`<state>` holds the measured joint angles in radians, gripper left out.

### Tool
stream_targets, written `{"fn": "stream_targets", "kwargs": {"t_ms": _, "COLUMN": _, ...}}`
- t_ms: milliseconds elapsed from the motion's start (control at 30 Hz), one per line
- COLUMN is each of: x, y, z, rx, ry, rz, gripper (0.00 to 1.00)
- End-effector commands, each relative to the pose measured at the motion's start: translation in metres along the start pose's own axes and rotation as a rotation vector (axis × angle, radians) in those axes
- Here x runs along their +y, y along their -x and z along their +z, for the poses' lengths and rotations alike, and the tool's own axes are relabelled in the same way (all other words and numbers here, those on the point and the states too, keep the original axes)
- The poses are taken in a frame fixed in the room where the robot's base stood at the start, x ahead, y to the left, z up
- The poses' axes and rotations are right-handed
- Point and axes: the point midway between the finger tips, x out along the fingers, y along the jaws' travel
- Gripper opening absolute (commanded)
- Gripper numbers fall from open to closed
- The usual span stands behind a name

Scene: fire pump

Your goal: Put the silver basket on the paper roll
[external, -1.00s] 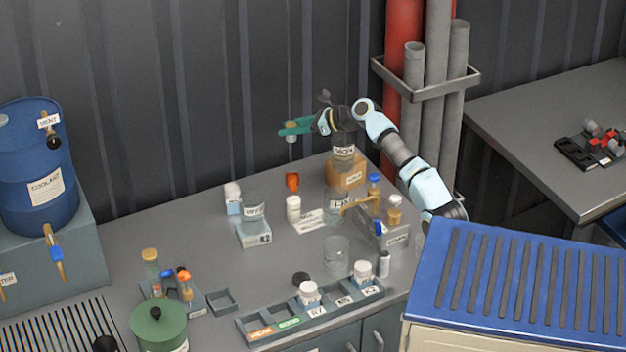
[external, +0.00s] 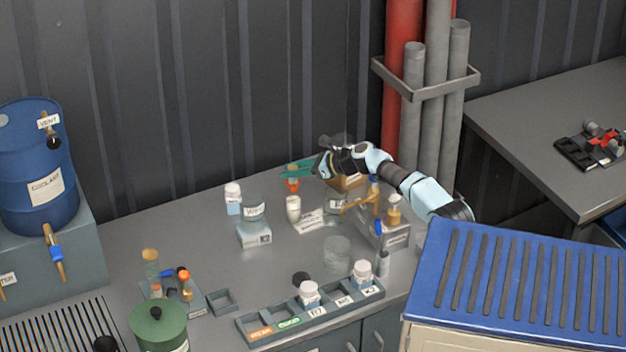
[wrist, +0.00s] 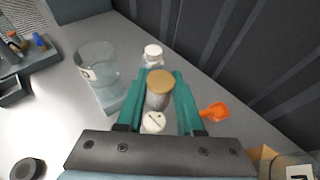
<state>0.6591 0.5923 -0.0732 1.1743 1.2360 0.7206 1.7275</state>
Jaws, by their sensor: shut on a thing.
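I cannot make out a silver basket or a paper roll in either view. My gripper (external: 297,170), with green fingers, is over the back of the grey bench, and it also shows in the wrist view (wrist: 163,85). It is shut on a small jar with a tan lid (wrist: 160,80), upright between the fingers. A white-capped bottle (wrist: 153,122) shows just below the held jar in the wrist view. In the external view a white bottle (external: 293,208) stands below the gripper. The held jar is mostly hidden by the fingers in the external view.
An orange scoop-like thing (wrist: 214,112) lies right of the fingers. A glass beaker (wrist: 98,70) on a block and another white-capped bottle (wrist: 153,53) stand nearby. A compartment tray (external: 290,322) is at the front. The corrugated wall is close behind. Some bench at left is bare.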

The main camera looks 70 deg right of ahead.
Motion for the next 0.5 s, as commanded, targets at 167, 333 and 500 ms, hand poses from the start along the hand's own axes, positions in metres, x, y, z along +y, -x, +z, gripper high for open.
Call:
{"fn": "stream_targets", "kwargs": {"t_ms": 167, "x": 0.0, "y": -0.01, "z": -0.025, "rx": 0.0, "ry": -0.001, "rz": 0.001, "gripper": 0.0}}
{"fn": "stream_targets", "kwargs": {"t_ms": 333, "x": 0.0, "y": -0.015, "z": -0.036, "rx": 0.0, "ry": -0.002, "rz": 0.001, "gripper": 0.0}}
{"fn": "stream_targets", "kwargs": {"t_ms": 500, "x": 0.0, "y": -0.024, "z": -0.058, "rx": 0.001, "ry": -0.001, "rz": 0.0, "gripper": 0.0}}
